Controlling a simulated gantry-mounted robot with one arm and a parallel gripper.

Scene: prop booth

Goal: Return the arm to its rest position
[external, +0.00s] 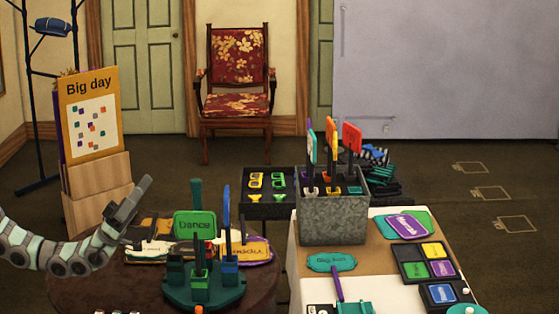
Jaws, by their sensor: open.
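My gripper (127,207) is at the left of the external view, at the end of my grey and pale green arm (60,247). It points up and to the right, above the left edge of the dark round table (100,285). It is open, and I see nothing held in it. It looks apart from the signs on the table, though the depth between them is hard to judge.
A round green stand (205,290) holds upright props, including a green "Dance" sign (195,225). A metal bin (333,215) with paddles stands on the white table (390,285) at right. A "Big day" board (90,110) stands behind my arm. Open floor lies at far right.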

